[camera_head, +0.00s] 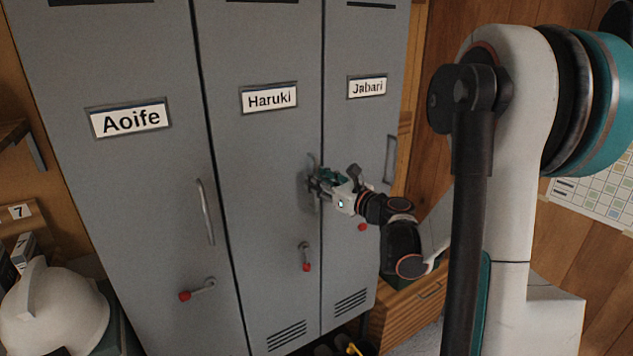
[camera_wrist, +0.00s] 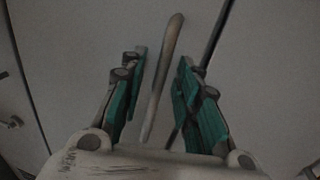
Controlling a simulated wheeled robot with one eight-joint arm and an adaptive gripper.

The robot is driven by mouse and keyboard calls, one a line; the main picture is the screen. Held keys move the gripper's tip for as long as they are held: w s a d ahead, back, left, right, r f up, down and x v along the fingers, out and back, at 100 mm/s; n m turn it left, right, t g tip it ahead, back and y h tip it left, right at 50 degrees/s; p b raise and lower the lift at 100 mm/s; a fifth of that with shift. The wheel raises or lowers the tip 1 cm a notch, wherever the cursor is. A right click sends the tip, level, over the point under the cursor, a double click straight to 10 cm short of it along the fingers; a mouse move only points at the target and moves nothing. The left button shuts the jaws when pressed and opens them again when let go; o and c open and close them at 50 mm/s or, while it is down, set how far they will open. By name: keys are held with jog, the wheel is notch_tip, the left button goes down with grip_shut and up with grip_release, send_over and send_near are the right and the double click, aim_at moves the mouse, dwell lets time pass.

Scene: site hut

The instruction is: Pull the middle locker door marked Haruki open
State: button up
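The grey middle locker door (camera_head: 262,170) carries a white name plate reading Haruki (camera_head: 269,97). It looks shut, flush with its neighbours. My gripper (camera_head: 316,184) is at the right side of this door, at handle height. In the wrist view, the upright bar handle (camera_wrist: 174,32) runs between the two green-padded fingers of my gripper (camera_wrist: 163,57). The fingers are apart, one on each side of the handle, with gaps visible. In the head view my gripper mostly hides this handle. A red-tipped latch lever (camera_head: 305,256) hangs lower on the same door.
The Aoife door (camera_head: 110,190) is at left and the Jabari door (camera_head: 362,120) at right, both shut, each with a handle. A white helmet (camera_head: 50,308) lies at lower left. My arm covers much of the right side.

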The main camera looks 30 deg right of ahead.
jog(key=shift+w+a, duration=0.1)
jog(key=shift+w, duration=0.35)
grip_shut()
jog(key=shift+s, duration=0.1)
